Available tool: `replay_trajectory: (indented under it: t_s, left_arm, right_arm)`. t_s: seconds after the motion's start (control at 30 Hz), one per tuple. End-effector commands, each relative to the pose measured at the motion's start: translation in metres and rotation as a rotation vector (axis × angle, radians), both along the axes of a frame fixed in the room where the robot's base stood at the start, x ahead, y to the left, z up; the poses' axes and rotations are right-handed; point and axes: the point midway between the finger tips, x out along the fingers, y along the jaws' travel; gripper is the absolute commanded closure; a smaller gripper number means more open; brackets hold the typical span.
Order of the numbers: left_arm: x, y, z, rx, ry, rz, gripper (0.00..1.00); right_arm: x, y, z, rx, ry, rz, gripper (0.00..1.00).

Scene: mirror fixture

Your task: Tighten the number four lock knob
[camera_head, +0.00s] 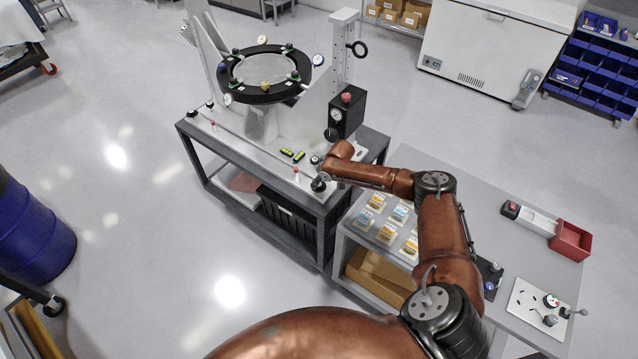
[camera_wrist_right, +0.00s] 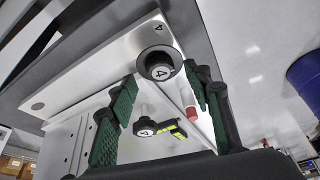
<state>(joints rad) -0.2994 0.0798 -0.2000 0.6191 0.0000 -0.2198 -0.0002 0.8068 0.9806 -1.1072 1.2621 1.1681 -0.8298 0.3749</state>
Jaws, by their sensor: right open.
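My right gripper (camera_wrist_right: 161,84) is open. Its green-padded fingers stand on either side of the knob, with gaps showing, and I cannot tell how deep they reach. In the head view the right gripper (camera_head: 320,182) is at the near right corner of the fixture bench and hides the knob there. My left gripper is not in view.
Yellow-green levels (camera_head: 292,155) and a red-topped pin (camera_head: 296,170) are close by. A gauge box (camera_head: 346,112) stands behind. A side table (camera_head: 490,200) adjoins on the right.

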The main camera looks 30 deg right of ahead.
Motion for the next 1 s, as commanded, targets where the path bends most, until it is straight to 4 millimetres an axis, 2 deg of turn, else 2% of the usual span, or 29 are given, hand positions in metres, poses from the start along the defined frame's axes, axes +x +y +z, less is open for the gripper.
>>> replay_trajectory:
  t_s: [0.2, 0.53, 1.0]
  left_arm:
    - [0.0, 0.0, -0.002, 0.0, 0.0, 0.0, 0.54]
    - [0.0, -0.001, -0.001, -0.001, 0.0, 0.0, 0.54]
    - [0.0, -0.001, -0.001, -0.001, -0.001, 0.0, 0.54]
  right_arm:
    - [0.008, 0.001, -0.018, 0.0, -0.001, 0.001, 0.54]
    - [0.009, 0.001, -0.02, -0.001, -0.001, 0.002, 0.55]
    - [0.009, 0.001, -0.02, 0.0, -0.001, 0.001, 0.87]
